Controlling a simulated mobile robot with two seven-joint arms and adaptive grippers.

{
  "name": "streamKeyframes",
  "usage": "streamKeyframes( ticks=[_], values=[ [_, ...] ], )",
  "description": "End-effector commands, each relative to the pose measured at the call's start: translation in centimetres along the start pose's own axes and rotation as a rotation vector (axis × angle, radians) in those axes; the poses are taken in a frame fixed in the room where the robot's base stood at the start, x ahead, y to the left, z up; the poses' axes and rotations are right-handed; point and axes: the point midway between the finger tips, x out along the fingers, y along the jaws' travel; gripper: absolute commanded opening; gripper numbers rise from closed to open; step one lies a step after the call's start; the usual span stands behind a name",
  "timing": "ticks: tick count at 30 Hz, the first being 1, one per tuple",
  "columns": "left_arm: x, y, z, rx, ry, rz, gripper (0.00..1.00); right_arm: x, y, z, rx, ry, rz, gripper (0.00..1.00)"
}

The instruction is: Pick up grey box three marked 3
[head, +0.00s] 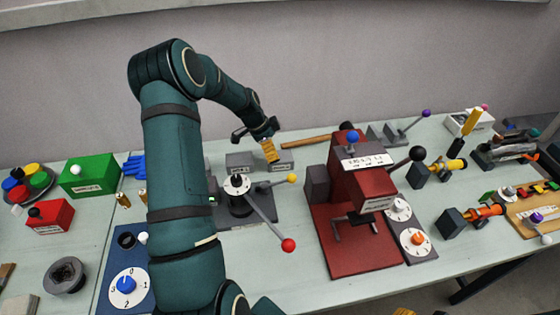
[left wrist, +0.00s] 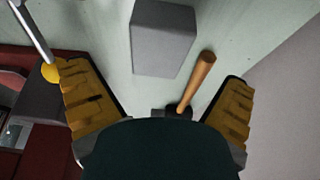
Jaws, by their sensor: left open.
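Two small grey boxes stand near the back of the table in the head view, one (head: 238,162) left of my left gripper (head: 268,147) and one (head: 283,160) just below and beyond it. Their marks are too small to read, so I cannot tell which is number 3. In the left wrist view one plain grey box (left wrist: 163,38) lies ahead of my left gripper (left wrist: 155,78), apart from its fingers. The yellow-padded fingers are spread and empty. A yellow sliver at the head view's bottom edge seems to be my right gripper (head: 403,312), mostly cut off.
A wooden handle (left wrist: 195,83) lies close to the right finger in the left wrist view. A red press (head: 362,190) stands right of the boxes. A lever device (head: 240,200) with red and yellow knobs stands in front. The wall is behind.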

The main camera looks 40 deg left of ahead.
Motion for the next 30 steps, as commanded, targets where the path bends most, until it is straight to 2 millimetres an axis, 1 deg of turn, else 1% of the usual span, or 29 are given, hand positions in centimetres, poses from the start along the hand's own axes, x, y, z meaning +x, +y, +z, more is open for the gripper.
streamKeyframes(
  ticks=[5, 9, 12, 16, 22, 23, 24, 26, 27, 28, 29, 30],
  values=[
    [1.4, 0.1, -0.2, 0.001, 0.000, 0.003, 1.00, 0.0, 0.0, 0.0, 0.000, 0.000, 0.000, 0.47],
    [3.5, 0.2, -0.4, 0.000, 0.000, 0.003, 1.00, -0.1, 0.0, 0.0, 0.000, 0.000, 0.000, 0.47],
    [4.7, 0.2, -0.4, 0.000, 0.000, 0.002, 1.00, 0.0, 0.0, 0.0, 0.000, 0.001, 0.000, 0.47],
    [5.4, 0.2, -0.3, 0.000, 0.000, 0.001, 1.00, 0.0, 0.0, 0.0, 0.000, 0.001, 0.000, 0.47],
    [5.4, 0.2, -0.3, 0.000, 0.000, 0.000, 1.00, 0.0, 0.0, 0.0, 0.000, 0.000, 0.000, 0.47],
    [5.4, 0.2, -0.3, 0.000, 0.000, 0.000, 0.93, 0.0, 0.0, 0.0, 0.000, 0.000, 0.000, 0.47],
    [5.4, 0.2, -0.3, -0.001, 0.000, 0.000, 0.79, 0.0, 0.0, 0.0, 0.000, 0.001, 0.000, 0.47],
    [5.4, 0.2, -0.3, -0.001, 0.000, 0.000, 0.58, 0.0, 0.0, 0.0, 0.000, 0.000, 0.000, 0.47],
    [5.4, 0.2, -0.3, -0.001, 0.000, 0.000, 0.44, 0.0, 0.0, 0.0, 0.000, 0.000, 0.000, 0.47],
    [5.4, 0.2, -0.3, -0.001, 0.000, 0.000, 0.33, 0.0, 0.0, 0.0, 0.000, 0.000, 0.000, 0.47],
    [5.4, 0.2, -0.4, -0.001, 0.000, 0.000, 0.26, 0.0, 0.0, 0.0, 0.000, 0.000, 0.000, 0.47],
    [5.4, 0.2, -0.4, -0.001, 0.000, 0.000, 0.26, 0.0, 0.0, 0.0, 0.000, 0.000, 0.000, 0.47]
  ],
)
